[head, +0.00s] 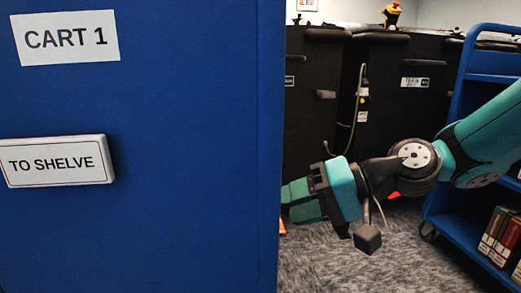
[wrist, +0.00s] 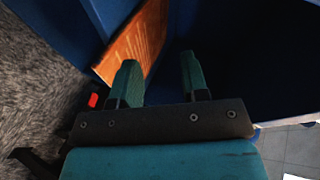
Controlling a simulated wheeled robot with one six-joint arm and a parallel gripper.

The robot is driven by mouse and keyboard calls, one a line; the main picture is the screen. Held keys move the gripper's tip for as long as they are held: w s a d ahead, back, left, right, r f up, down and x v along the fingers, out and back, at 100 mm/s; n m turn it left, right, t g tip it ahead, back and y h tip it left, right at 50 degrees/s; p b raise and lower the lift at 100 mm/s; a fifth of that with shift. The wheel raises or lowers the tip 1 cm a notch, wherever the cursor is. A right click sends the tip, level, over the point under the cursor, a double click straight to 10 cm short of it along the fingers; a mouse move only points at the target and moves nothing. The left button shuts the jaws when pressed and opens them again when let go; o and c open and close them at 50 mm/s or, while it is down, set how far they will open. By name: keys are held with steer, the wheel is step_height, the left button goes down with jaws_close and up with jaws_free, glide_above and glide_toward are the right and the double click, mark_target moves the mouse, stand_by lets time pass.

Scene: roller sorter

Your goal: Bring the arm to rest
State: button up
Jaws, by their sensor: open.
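My gripper (head: 296,202) reaches in from the right in the head view, with its teal fingers pointing left. The fingertips are partly hidden behind the edge of the blue cart end panel (head: 200,170). In the wrist view my gripper (wrist: 160,75) has its two teal fingers apart, with nothing between them. A brown, wood-like object (wrist: 138,42) lies beyond the fingers, near the left one. I cannot tell whether they touch.
The near panel carries a "CART 1" label (head: 66,38) and a "TO SHELVE" plate (head: 55,161). Black cabinets (head: 400,105) stand behind. A second blue cart (head: 462,238) with several books (head: 501,240) stands at the right. Grey carpet (head: 345,270) is open between the carts.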

steer(key=s+d+r+n+g+h+p, duration=0.1)
steer(key=s+d+r+n+h+p, duration=0.3)
steer(key=s+r+p, duration=0.5)
steer(key=s+d+r+n+g+h+p, duration=0.1)
steer(key=s+d+r+h+p, duration=0.4)
steer(key=s+r+p, duration=0.35)
step_height(320, 180, up, 35)
steer(key=p, duration=3.5)
steer(key=shift+w+p, duration=0.3)
steer(key=shift+w, duration=0.05)
steer(key=shift+r+p, duration=0.3)
steer(key=shift+r, duration=0.05)
steer(key=shift+c, duration=0.7)
steer(key=c, duration=0.3)
steer(key=shift+f, duration=0.1)
jaws_close()
